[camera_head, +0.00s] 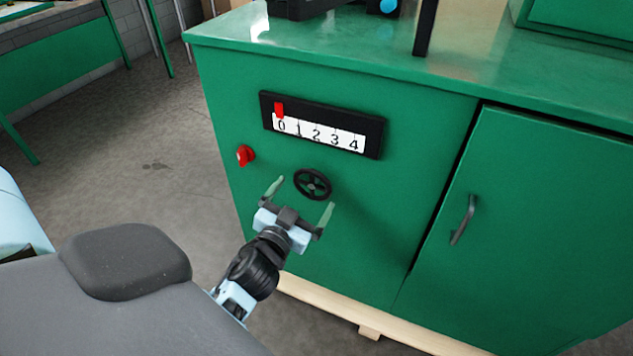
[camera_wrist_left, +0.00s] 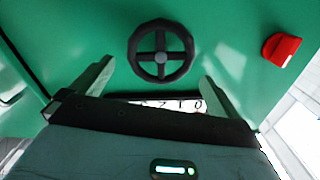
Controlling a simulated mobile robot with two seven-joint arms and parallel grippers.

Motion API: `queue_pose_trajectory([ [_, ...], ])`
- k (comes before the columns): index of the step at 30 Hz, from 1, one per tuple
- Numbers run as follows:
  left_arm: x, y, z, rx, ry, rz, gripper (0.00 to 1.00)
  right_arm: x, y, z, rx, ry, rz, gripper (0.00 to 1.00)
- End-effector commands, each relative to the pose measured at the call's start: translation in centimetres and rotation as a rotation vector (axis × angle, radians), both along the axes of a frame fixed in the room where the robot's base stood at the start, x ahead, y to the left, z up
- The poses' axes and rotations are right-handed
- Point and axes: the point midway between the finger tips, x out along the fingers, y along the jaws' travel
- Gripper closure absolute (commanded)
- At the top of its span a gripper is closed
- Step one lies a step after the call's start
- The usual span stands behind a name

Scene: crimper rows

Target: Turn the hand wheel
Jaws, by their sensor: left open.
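The black hand wheel (camera_head: 313,184) with spokes is on the front of the green cabinet, below a numbered scale. My left gripper (camera_head: 302,194) is in front of the wheel, its fingers spread apart to either side of it in the head view. The wheel also shows in the left wrist view (camera_wrist_left: 161,52), beyond the fingertips of the open left gripper (camera_wrist_left: 155,72). The gripper is empty and appears apart from the wheel. The scale (camera_head: 321,135) reads 0 to 4, with a red marker (camera_head: 279,110) at 0. My right gripper is not in view.
A red knob (camera_head: 245,155) sits left of the wheel; it also shows in the left wrist view (camera_wrist_left: 282,48). A cabinet door with a grey handle (camera_head: 463,219) is to the right. The green cabinet (camera_head: 430,120) stands on a wooden base. Open floor (camera_head: 150,150) lies to the left.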

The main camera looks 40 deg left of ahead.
Motion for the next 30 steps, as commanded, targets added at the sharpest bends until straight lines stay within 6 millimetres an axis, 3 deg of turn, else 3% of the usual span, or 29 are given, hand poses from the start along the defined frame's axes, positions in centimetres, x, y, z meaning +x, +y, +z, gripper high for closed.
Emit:
queue_pose_trajectory([
  [6,3.3,0.8,0.1,0.004,-0.001,-0.001,0.0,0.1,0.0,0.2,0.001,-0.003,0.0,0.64],
  [12,5.3,1.3,0.0,0.003,0.001,0.0,0.0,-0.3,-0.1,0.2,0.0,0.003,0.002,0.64],
  [23,5.8,1.4,0.0,0.001,0.001,0.0,0.0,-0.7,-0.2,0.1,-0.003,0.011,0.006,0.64],
  [30,5.8,1.4,0.0,0.001,0.001,0.0,0.28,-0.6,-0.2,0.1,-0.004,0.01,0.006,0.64],
])
